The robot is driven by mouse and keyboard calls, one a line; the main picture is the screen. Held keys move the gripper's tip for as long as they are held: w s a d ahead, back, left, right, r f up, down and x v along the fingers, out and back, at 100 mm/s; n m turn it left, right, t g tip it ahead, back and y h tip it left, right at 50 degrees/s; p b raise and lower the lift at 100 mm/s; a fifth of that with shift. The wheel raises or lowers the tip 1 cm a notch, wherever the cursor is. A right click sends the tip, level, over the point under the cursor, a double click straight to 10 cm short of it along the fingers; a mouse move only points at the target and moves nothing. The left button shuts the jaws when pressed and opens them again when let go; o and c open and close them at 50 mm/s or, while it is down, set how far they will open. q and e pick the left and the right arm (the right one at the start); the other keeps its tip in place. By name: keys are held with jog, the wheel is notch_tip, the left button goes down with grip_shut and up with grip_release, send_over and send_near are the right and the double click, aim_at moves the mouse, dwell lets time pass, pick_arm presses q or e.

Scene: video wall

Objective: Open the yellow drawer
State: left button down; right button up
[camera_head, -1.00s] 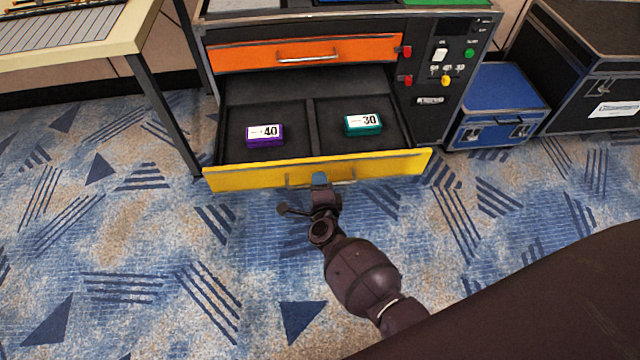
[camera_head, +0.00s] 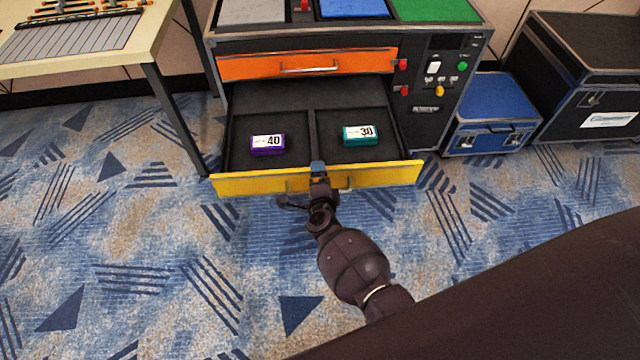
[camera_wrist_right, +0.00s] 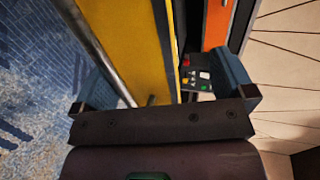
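The yellow drawer (camera_head: 250,186) is pulled far out of the black cabinet, below the orange drawer (camera_head: 345,62). Its metal handle (camera_head: 347,183) is partly hidden by my right gripper (camera_head: 318,172). In the right wrist view my right gripper (camera_wrist_right: 165,85) is open, its two blue-grey fingers wide apart. The yellow front (camera_wrist_right: 130,45) stands between them, with the handle bar (camera_wrist_right: 95,45) near the left finger. In the head view a blue fingertip reaches the front's top edge. Contact cannot be told. My left gripper is not in view.
A purple box (camera_head: 268,144) marked 40 and a teal box (camera_head: 363,136) marked 30 lie in separate drawer compartments. A table (camera_head: 105,48) stands left; a blue case (camera_head: 492,112) and a black case (camera_head: 580,75) stand right. The carpet in front is clear.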

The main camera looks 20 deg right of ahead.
notch_tip(320, 180, up, 11)
jog(key=w+t+p, duration=0.1)
jog(key=w+p, duration=0.1)
jog(key=w, duration=0.1)
jog(key=shift+d+f, duration=0.15)
jog(key=shift+f, duration=0.05)
jog(key=shift+s+r+p, duration=0.35)
jog(key=shift+r+p, duration=0.3)
jog(key=shift+r, duration=0.15)
jog(key=c, duration=0.8)
jog(key=shift+s+r+p, duration=0.35)
jog(key=shift+s+r, duration=0.15)
jog(key=shift+r, duration=0.15)
pick_arm(q)
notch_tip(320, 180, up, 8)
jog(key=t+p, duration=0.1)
jog(key=p, duration=0.2)
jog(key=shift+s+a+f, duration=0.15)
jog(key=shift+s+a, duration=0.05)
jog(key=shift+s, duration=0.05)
pick_arm(e)
notch_tip(320, 180, up, 2)
jog(key=shift+s+r, duration=0.1)
jog(key=shift+r, duration=0.15)
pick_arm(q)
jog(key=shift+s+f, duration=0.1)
pick_arm(e)
jog(key=shift+f, duration=0.1)
jog(key=shift+a, duration=0.2)
